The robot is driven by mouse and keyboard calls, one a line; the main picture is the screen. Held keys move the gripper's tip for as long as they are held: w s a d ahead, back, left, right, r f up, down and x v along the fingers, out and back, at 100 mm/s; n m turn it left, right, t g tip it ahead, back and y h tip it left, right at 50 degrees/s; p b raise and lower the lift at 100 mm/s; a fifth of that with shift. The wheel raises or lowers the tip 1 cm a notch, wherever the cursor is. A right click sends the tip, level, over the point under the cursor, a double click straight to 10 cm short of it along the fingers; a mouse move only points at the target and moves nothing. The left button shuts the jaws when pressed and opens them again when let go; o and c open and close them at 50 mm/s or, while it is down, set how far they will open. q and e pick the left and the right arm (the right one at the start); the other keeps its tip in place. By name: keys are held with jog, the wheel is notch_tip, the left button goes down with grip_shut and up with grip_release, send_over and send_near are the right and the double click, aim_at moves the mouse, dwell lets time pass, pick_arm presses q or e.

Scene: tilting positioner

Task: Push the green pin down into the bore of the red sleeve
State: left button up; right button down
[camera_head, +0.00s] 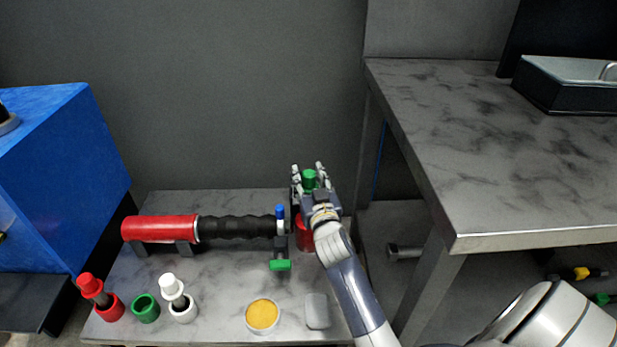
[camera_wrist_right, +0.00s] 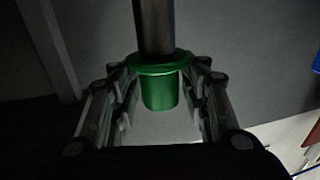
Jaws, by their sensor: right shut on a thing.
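My right gripper (camera_head: 309,178) is shut on the green head of the green pin (camera_head: 309,181). The wrist view shows the green pin (camera_wrist_right: 160,88) between the fingers, with its dark shaft running out of the top of the picture. A red sleeve (camera_head: 303,236) stands below and is partly hidden by my gripper and wrist. Whether the shaft tip is in its bore cannot be seen. Another red sleeve (camera_head: 111,309) at the front left holds a tilted pin with a red head (camera_head: 86,283). My left gripper is not in view.
A red and black cylinder (camera_head: 160,229) lies on supports left of my gripper, near a green handle (camera_head: 280,265). A green sleeve (camera_head: 146,310), a white sleeve (camera_head: 184,313) with a white-headed pin, a yellow disc (camera_head: 263,315) and a grey block (camera_head: 317,311) stand in front.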

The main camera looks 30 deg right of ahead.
aim_at(310, 191)
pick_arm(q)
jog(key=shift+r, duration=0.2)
pick_arm(e)
jog(key=shift+r, duration=0.2)
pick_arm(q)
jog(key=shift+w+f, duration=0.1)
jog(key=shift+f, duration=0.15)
pick_arm(e)
jog(key=shift+f, duration=0.35)
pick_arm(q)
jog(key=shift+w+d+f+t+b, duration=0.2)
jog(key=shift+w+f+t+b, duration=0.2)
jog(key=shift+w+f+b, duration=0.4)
pick_arm(e)
jog(key=shift+f, duration=1.15)
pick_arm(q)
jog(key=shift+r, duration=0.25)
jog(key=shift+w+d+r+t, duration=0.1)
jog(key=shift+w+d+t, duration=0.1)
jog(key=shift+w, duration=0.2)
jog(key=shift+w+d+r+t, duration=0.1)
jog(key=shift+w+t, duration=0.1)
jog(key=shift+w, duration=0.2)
pick_arm(e)
jog(key=shift+f, duration=0.15)
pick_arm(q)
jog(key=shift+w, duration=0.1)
